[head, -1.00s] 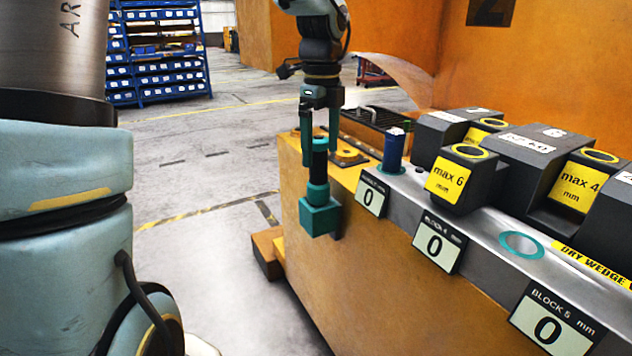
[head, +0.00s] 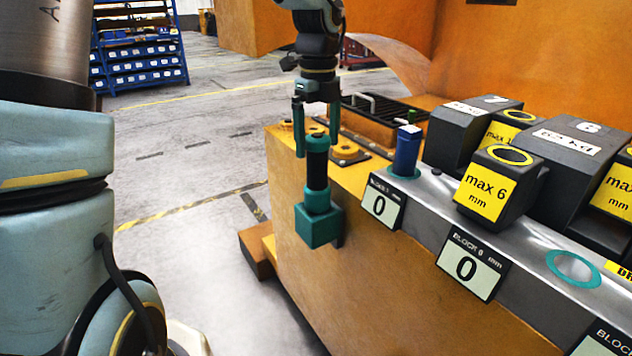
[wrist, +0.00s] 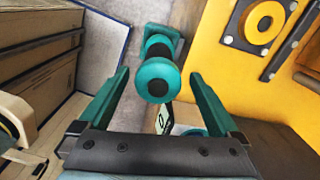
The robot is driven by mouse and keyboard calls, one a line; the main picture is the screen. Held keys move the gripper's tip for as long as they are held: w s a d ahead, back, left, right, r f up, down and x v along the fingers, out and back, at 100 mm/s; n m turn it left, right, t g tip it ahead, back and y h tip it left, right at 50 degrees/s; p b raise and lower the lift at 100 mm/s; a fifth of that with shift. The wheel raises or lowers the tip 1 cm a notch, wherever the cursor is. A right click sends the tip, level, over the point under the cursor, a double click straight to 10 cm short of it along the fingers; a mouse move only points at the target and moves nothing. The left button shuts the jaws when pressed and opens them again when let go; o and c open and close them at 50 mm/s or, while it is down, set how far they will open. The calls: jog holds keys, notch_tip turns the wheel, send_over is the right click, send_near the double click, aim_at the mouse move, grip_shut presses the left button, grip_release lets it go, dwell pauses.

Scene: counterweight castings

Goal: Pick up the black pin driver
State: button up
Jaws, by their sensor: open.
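The black pin driver (head: 317,171) has a black grip between a teal top cap and a teal collar. In the wrist view the driver's round teal cap (wrist: 157,79) lies between the two open fingers (wrist: 158,76), with a gap on both sides. The cap hides part of the grip there.
A blue pin (head: 406,152) stands in a teal ring on the metal ledge, right of the driver. Dark weight blocks (head: 500,185) with yellow labels line the ledge. A yellow ring plate (head: 345,152) lies behind.

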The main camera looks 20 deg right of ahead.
aim_at(317, 168)
jog(key=shift+a+f+p, duration=0.1)
jog(key=shift+f+p, duration=0.55)
jog(key=shift+f, duration=2.8)
jog(key=shift+c, duration=0.4)
grip_shut()
